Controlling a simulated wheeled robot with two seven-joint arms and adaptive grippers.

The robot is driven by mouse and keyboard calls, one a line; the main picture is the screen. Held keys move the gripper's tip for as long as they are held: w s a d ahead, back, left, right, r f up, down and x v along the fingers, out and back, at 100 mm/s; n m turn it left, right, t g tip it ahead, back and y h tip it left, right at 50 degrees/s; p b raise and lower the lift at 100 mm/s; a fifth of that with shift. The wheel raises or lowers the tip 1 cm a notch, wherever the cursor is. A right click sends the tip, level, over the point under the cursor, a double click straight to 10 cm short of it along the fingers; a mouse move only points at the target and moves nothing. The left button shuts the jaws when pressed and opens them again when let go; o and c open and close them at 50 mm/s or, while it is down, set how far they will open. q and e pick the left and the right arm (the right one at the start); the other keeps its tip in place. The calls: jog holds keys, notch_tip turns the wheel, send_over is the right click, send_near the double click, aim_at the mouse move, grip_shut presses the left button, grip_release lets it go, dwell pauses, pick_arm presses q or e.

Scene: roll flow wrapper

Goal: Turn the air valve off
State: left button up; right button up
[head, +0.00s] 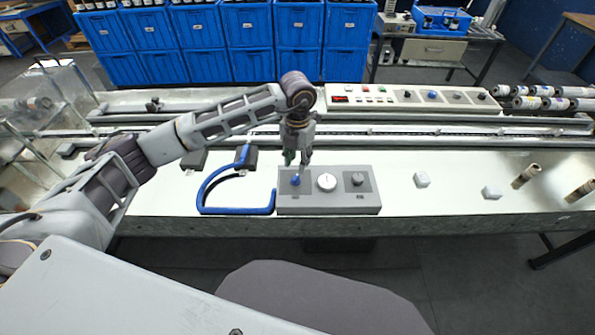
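A grey control box (328,204) sits on the front of the pale bench. It carries a small blue knob (295,180) on the left, a round white gauge (327,182) in the middle and a dark knob (357,179) on the right. A blue hose (240,210) runs from the box's left side. The labels are too small to read, and which way the blue knob is turned is unclear. My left gripper (297,161) points down just above the blue knob, its two fingertips a little apart with nothing seen between them. My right gripper is not in view.
A long panel with several buttons and knobs (410,97) stands behind the box. White blocks (422,180) and brown rolls (526,175) lie on the bench to the right. A dark fitting (246,158) is at the hose's other end. Blue crates (210,66) stand behind.

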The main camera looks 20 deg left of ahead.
aim_at(295, 179)
pick_arm(q)
notch_tip(295, 179, down, 4)
jog(key=shift+f, duration=1.05)
grip_shut()
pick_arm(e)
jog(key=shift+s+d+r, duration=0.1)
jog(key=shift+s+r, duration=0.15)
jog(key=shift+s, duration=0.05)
